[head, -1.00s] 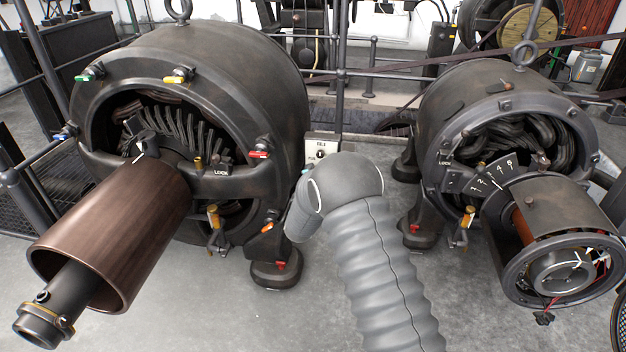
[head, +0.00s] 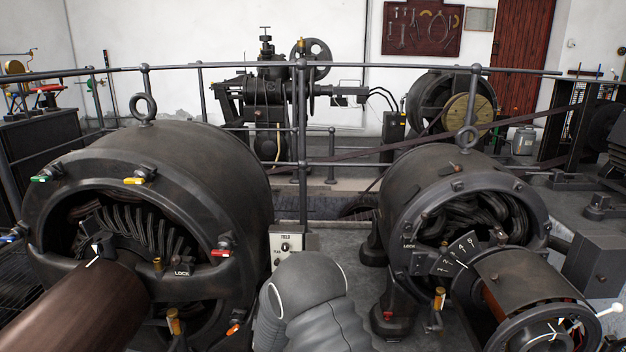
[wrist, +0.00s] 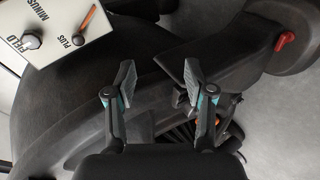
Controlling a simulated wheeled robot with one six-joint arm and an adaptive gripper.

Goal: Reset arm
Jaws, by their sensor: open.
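My gripper (wrist: 158,92) shows in the wrist view with its two fingers apart and nothing between them. Behind the fingers is the dark curved housing of a dynamo (wrist: 60,110). In the head view my arm's grey ribbed sleeve rises at the bottom middle, and the gripper itself is hidden there. The large left dynamo (head: 190,165) and the smaller right dynamo (head: 420,190) stand on either side of the arm.
A field control box (head: 291,243) with a knob stands between the dynamos, and it also shows in the wrist view (wrist: 50,38). Railings (head: 303,140) run behind the dynamos. A brown cylinder (head: 80,310) juts forward at lower left. Some grey floor shows between the machines.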

